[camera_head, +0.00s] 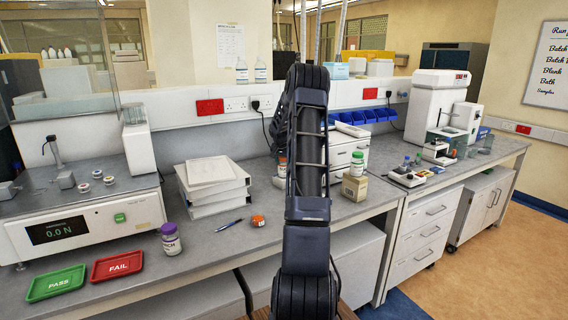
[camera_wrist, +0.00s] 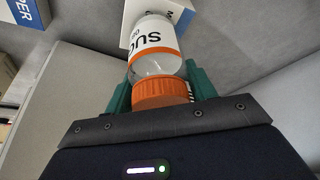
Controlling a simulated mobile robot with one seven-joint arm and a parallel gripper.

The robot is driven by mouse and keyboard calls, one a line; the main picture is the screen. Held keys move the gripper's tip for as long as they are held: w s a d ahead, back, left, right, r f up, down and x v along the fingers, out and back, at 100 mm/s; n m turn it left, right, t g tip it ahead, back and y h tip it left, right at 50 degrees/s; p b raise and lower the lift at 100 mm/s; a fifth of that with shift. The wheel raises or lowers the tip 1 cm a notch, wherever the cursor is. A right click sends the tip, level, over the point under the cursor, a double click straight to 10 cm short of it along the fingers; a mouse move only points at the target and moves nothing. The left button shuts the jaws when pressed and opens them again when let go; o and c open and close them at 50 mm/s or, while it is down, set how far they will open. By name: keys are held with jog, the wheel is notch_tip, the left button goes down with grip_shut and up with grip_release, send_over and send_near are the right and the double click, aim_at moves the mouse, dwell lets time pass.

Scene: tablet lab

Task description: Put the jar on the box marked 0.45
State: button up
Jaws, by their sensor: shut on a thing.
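My gripper (camera_wrist: 162,90) is shut on a jar (camera_wrist: 155,50). The jar has an orange cap between the green fingers, a clear body and a white label with an orange band and dark letters starting "SUC". A pale box or card (camera_wrist: 129,30) with partly hidden dark marks shows behind the jar; I cannot tell if they touch. In the head view my arm hides the gripper. A tan box (camera_head: 355,188) stands right of my arm, with a green-capped jar (camera_head: 357,166) on it. I cannot read 0.45 on any box.
A purple-capped jar (camera_head: 171,240), an orange-capped container (camera_head: 258,221) and a pen (camera_head: 230,226) are on the bench left of my arm. Stacked white trays (camera_head: 212,190) stand behind them. A white drawer unit (camera_head: 343,152) and a small instrument (camera_head: 406,178) are to the right.

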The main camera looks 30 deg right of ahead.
jog(key=o, duration=1.2)
jog(key=shift+f, duration=0.1)
jog(key=shift+o, duration=0.2)
jog(key=v, duration=1.2)
jog(key=s+a+r+n, duration=0.2)
jog(key=s+a+r, duration=0.4)
jog(key=s+a, duration=0.4)
jog(key=s+a+r+n, duration=0.2)
jog(key=s+a+r, duration=0.5)
jog(key=s+a, duration=0.35)
jog(key=s+a+f+n+y, duration=0.1)
jog(key=s+a, duration=0.3)
jog(key=s, duration=0.5)
jog(key=s+a+f+n+t+y, duration=0.1)
jog(key=s+a, duration=0.3)
jog(key=s, duration=0.6)
jog(key=s+a+f+n+y, duration=0.1)
jog(key=s+a+f+n, duration=0.1)
jog(key=s, duration=0.7)
jog(key=shift+s+a+f+n, duration=0.4)
jog(key=shift+a+n, duration=0.1)
jog(key=shift+a, duration=0.65)
